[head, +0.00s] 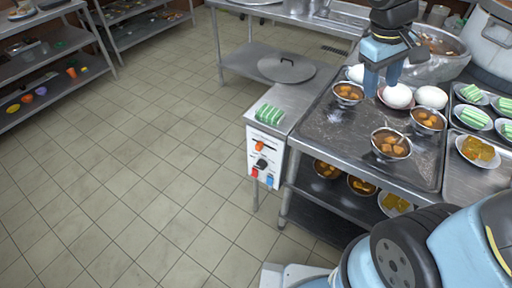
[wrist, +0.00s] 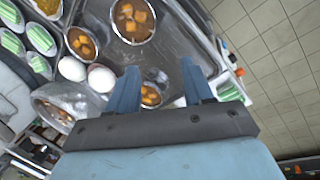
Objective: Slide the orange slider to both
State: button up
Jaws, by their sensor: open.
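The orange slider (head: 259,147) sits near the top of a white control panel (head: 265,162) on the front of a steel counter unit. Its slot runs sideways, and the labels are too small to read. A black knob (head: 262,164) and red and blue switches (head: 262,176) are below it. My gripper (head: 381,88) is open and empty above the metal tray, to the right of the panel and apart from it. In the wrist view the open fingers (wrist: 160,68) point over the tray, and a small orange part of the panel (wrist: 239,72) shows at the right.
The steel tray (head: 335,130) holds bowls of orange cubes (head: 391,143) and white eggs (head: 398,96) near my gripper. Green striped pieces (head: 269,114) lie on the unit above the panel, with a round lid (head: 287,68) behind. The tiled floor (head: 150,180) left of the panel is clear.

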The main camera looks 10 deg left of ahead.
jog(key=w+a+f+n+t+h, duration=0.1)
jog(key=w+a+f+n+h, duration=0.3)
jog(key=a+f, duration=0.5)
jog(key=w+a+f+n+t+h, duration=0.1)
jog(key=a+f+n+h, duration=0.2)
jog(key=a+f+n, duration=0.45)
jog(key=n+t+y, duration=0.3)
jog(key=n+t, duration=1)
jog(key=n, duration=0.1)
send_near(257, 147)
jog(key=x, duration=0.9)
jog(key=shift+w+d, duration=0.2)
jog(key=shift+w, duration=0.15)
grip_shut()
